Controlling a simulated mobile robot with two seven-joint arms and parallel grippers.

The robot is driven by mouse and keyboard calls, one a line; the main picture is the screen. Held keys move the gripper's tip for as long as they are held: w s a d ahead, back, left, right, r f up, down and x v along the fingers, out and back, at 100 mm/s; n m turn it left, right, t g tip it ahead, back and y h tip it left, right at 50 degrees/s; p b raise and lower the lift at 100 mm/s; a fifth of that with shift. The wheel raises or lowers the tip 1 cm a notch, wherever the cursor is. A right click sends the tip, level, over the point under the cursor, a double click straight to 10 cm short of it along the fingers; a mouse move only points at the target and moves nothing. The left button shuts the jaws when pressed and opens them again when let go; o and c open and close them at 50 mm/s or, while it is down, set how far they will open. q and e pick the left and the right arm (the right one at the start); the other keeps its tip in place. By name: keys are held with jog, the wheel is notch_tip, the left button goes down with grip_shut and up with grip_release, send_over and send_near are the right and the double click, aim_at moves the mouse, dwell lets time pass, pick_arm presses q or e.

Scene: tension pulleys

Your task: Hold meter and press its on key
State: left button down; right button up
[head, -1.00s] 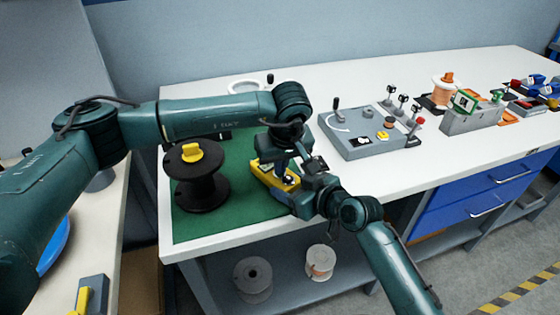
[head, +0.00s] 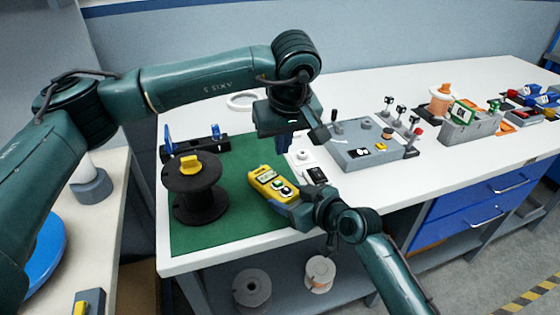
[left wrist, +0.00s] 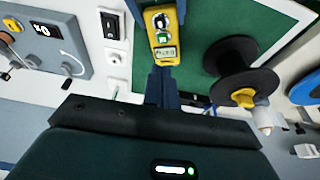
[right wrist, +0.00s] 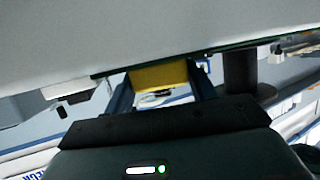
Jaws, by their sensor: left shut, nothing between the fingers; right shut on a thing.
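The yellow meter (head: 263,174) is over the front right of the green mat, its display end pointing back-left. My right gripper (head: 291,206) is shut on its near end; the right wrist view shows the yellow body (right wrist: 160,75) between the fingers. My left gripper (head: 284,143) is shut and empty, above and behind the meter, apart from it. In the left wrist view its closed fingers (left wrist: 162,88) point towards the meter (left wrist: 162,32), whose display and keys face up. Marks show on the display, too small to read. I cannot tell whether the meter touches the mat.
A black spool (head: 200,195) with a yellow top stands left of the meter on the green mat (head: 225,235). Behind it is a dark rack (head: 195,148) with blue parts. A grey control box (head: 365,150) stands to the right. The bench's front edge is close to the meter.

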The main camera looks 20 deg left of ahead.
pick_arm(q)
jog(key=shift+v, duration=1.55)
pick_arm(e)
jog(key=shift+f, duration=0.15)
jog(key=shift+s+f, duration=0.1)
jog(key=o, duration=1.3)
jog(key=shift+d, duration=0.1)
jog(key=shift+r, duration=0.2)
